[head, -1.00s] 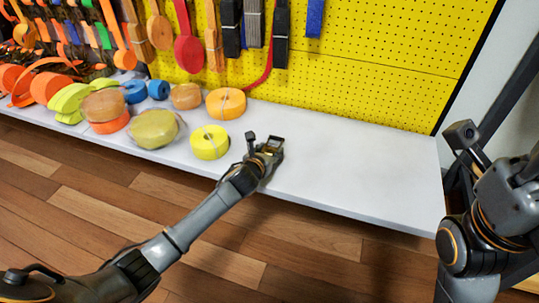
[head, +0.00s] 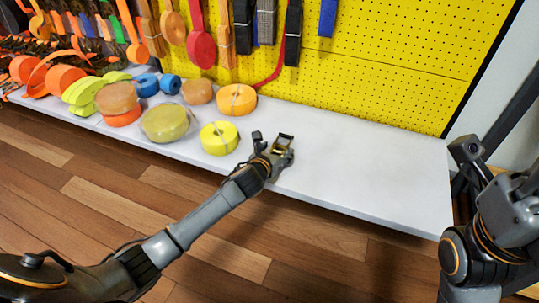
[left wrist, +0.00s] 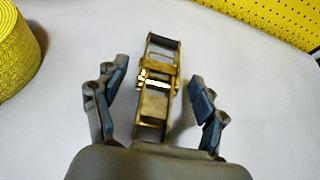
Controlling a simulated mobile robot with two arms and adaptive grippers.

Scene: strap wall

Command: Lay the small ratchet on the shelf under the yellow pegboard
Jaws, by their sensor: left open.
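The small ratchet (head: 284,140), a brassy metal frame with a dark handle end, is over the white shelf (head: 365,165) under the yellow pegboard (head: 400,60), near the shelf's front edge. It also shows in the left wrist view (left wrist: 156,92), between the fingers of my left gripper (left wrist: 155,100), and looks to lie on the white surface. My left gripper (head: 273,147) is open around it, with a gap on both sides. The ratchet's near end is partly hidden by the gripper body. My right arm (head: 490,225) is at the right edge; its jaws cannot be made out.
A yellow strap roll (head: 219,138) stands just left of my left gripper. Several other rolls, such as an orange one (head: 237,99), crowd the left of the shelf. Straps hang on the pegboard above. The shelf's right part is clear.

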